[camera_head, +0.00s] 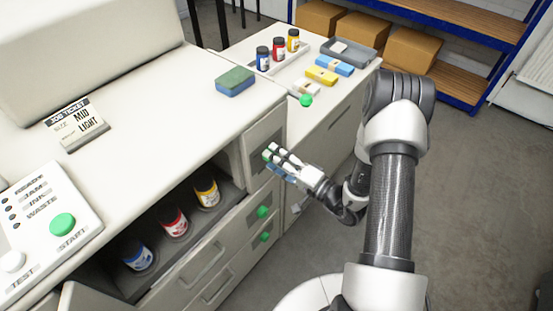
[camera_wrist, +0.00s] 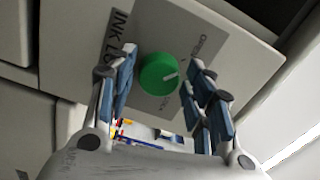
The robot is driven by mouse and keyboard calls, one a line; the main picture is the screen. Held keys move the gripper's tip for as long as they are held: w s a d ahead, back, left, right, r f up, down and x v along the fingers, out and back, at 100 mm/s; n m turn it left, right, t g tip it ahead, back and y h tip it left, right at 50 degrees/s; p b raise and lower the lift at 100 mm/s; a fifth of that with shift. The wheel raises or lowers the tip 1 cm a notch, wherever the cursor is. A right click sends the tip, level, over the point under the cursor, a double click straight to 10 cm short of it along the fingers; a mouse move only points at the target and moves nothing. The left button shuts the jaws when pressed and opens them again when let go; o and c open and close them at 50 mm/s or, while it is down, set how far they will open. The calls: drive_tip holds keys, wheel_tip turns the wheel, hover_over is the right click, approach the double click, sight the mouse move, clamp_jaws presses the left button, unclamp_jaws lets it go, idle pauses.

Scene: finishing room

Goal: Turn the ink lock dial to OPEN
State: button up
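The ink lock dial (camera_wrist: 158,74) is a round green knob with a white pointer mark, on a grey plate (camera_wrist: 190,28) lettered "INK LOCK" in the wrist view. Its mark points right and slightly up in that view. Small lettering, partly hidden by a finger, runs down the plate's right side; "OPEN" seems to be its upper word. My gripper (camera_wrist: 162,62) is open, with one blue-padded finger on each side of the dial and gaps between. In the head view, my gripper (camera_head: 275,158) is at the cabinet's end panel, mostly covering the dial.
Open ink bay (camera_head: 205,225) holds blue, red and yellow bottles. Below are drawers and green knobs (camera_head: 263,212). The control panel (camera_head: 45,225) is at left. A side counter (camera_head: 262,38) carries bottles, sponges and a grey tray (camera_head: 348,52). Floor at right is clear.

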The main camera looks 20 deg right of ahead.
drive_tip(key=shift+o, duration=0.7)
drive_tip(key=v, duration=1.2)
